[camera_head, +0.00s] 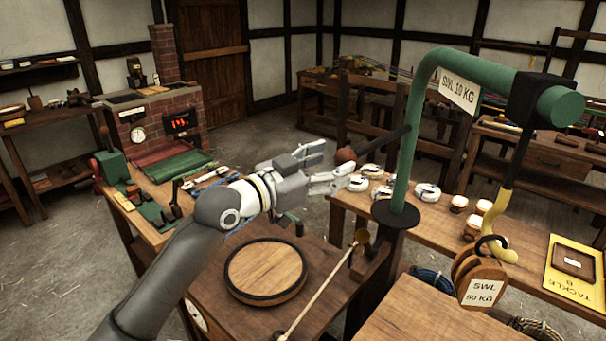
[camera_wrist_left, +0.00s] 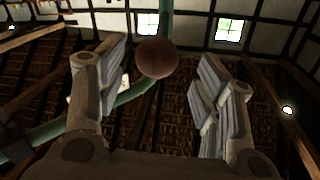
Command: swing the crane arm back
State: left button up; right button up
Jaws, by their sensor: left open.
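The green crane arm (camera_head: 468,62) rises from a dark round base, bends over and reaches right, with an "SWL 10 KG" tag. A dark rod with a brown ball knob (camera_head: 345,155) sticks out left from its post. My left gripper (camera_head: 335,162) is open, close to the knob. In the left wrist view the knob (camera_wrist_left: 157,57) shows between the two spread fingers, with the green pipe (camera_wrist_left: 135,92) behind it. I cannot tell whether a finger touches the knob. A yellow hook (camera_head: 497,235) and a wooden block marked "SWL 50 KG" (camera_head: 480,280) hang from the arm's end. My right gripper is not in view.
A round wooden disc (camera_head: 266,270) lies on the bench below my left arm. A thin pale rod (camera_head: 320,290) slants beside it. White rolls (camera_head: 427,192) and small pots (camera_head: 458,203) stand on the table behind the post. A yellow "TACKLE" board (camera_head: 575,285) lies at the right.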

pick_arm(q)
jog(key=v, duration=0.7)
jog(key=shift+s+a, duration=0.15)
